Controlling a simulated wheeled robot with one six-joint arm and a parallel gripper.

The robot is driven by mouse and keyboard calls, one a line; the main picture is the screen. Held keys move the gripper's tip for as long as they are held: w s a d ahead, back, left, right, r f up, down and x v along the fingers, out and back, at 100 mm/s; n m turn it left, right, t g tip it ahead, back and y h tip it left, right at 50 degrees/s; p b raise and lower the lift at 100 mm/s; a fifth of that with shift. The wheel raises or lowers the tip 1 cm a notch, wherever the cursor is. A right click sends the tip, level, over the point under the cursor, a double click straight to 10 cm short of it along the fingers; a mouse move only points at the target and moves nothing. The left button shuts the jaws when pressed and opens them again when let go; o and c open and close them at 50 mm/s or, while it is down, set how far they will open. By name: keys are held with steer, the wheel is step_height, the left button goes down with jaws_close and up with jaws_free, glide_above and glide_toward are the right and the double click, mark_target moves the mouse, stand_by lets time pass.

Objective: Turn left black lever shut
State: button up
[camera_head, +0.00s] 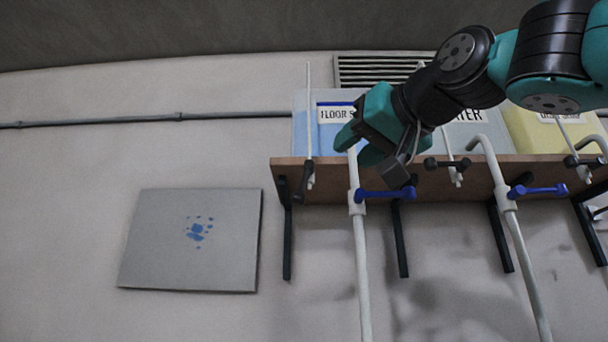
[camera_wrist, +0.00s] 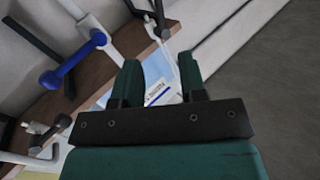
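The left black lever (camera_head: 302,182) hangs nearly upright on its white valve at the left end of the shelf. In the wrist view, a black lever (camera_wrist: 158,18) at the top, just beyond the fingertips, appears to be the same one. My gripper (camera_head: 357,147) is in front of the floor-soap drum, to the right of that lever and apart from it. The wrist view shows its two green fingers (camera_wrist: 160,62) apart with nothing gripped between them. The drum's label shows behind the fingers.
A blue lever (camera_head: 385,194) on a white pipe (camera_head: 362,260) sits just below my gripper. Another black lever (camera_head: 447,163) lies level to the right, with a second blue lever (camera_head: 537,191) beyond. The wooden shelf (camera_head: 340,187) carries the drums.

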mark_target(306, 182)
steer(key=p+x, duration=0.7)
steer(key=x, duration=0.6)
steer(key=shift+w+a+r, duration=0.15)
steer(key=shift+w+a, duration=0.05)
steer(key=shift+w, duration=0.1)
steer(key=shift+w+a, duration=0.25)
steer(key=shift+w, duration=0.15)
jaws_close()
